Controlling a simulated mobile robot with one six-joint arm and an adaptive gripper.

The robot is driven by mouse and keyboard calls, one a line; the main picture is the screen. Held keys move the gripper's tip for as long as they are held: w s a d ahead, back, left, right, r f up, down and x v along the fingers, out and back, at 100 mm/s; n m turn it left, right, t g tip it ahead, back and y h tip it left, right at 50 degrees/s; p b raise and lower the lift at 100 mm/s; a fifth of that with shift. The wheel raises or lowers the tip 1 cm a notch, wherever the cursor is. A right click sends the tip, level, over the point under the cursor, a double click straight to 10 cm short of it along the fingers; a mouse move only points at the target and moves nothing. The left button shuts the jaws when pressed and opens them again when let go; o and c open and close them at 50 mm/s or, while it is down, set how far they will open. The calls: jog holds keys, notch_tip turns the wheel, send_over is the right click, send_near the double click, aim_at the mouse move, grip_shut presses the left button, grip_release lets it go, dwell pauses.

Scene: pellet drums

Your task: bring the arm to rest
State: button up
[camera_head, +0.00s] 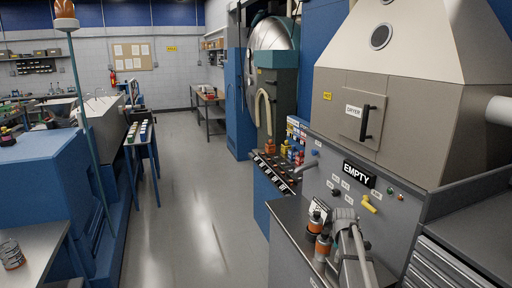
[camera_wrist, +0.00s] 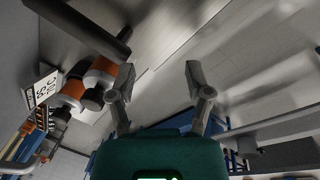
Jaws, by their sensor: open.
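My gripper (camera_wrist: 160,72) shows in the wrist view with its two fingers spread wide apart and nothing between them. Floor and wall show past the fingertips. In the head view, parts of my grey arm show at the lower right, in front of the grey dryer panel; the fingertips are not clear there.
The dryer (camera_head: 390,115) with a black EMPTY sign (camera_head: 357,173) and a yellow handle (camera_head: 370,204) stands close on the right. A blue cabinet (camera_head: 35,180) and a table with a can (camera_head: 11,254) are at left. The aisle floor (camera_head: 195,200) between is clear.

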jog(key=s+a+f+m+b, duration=0.1)
jog(key=s+a+m, duration=0.3)
jog(key=s, duration=0.4)
jog(key=s+a+f+m+g+b, duration=0.1)
jog(key=s+a+f+m+b, duration=0.1)
jog(key=s+a+m, duration=0.2)
jog(key=s+a+f+m+y+b, duration=0.1)
jog(key=s+a+m, duration=0.3)
jog(key=s, duration=0.7)
jog(key=shift+s+a+f+g, duration=0.3)
jog(key=shift+a+f+g, duration=0.1)
jog(key=shift+a, duration=0.8)
jog(key=shift+d, duration=0.1)
